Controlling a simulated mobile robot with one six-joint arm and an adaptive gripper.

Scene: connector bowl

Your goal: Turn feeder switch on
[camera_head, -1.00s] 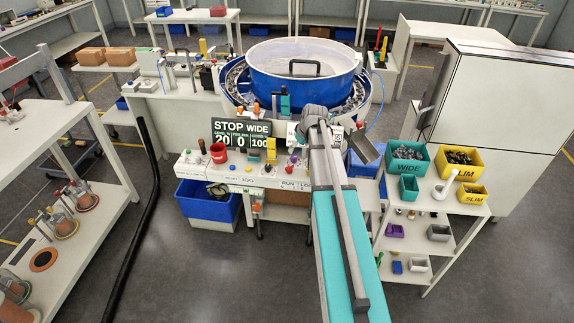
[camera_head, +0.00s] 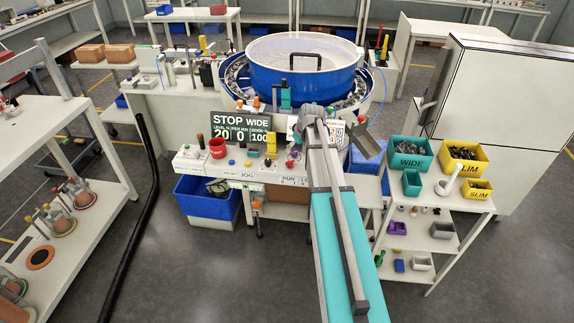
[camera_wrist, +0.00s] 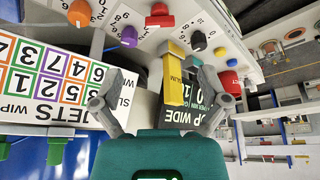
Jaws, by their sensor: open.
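The feeder's control panel (camera_head: 262,172) stands below the blue feeder bowl (camera_head: 285,88), with a display (camera_head: 240,131) reading STOP and WIDE. In the wrist view the panel carries a red handle (camera_wrist: 160,17), an orange knob (camera_wrist: 80,13), a purple knob (camera_wrist: 129,36), a black knob (camera_wrist: 198,41) and a red button (camera_wrist: 230,82). I cannot tell which control is the feeder switch. In the head view my gripper (camera_head: 316,114) is over the panel's right part.
A number card (camera_wrist: 50,80) is close by the left finger. A cart (camera_head: 452,202) with green WIDE and yellow SLIM bins stands at right.

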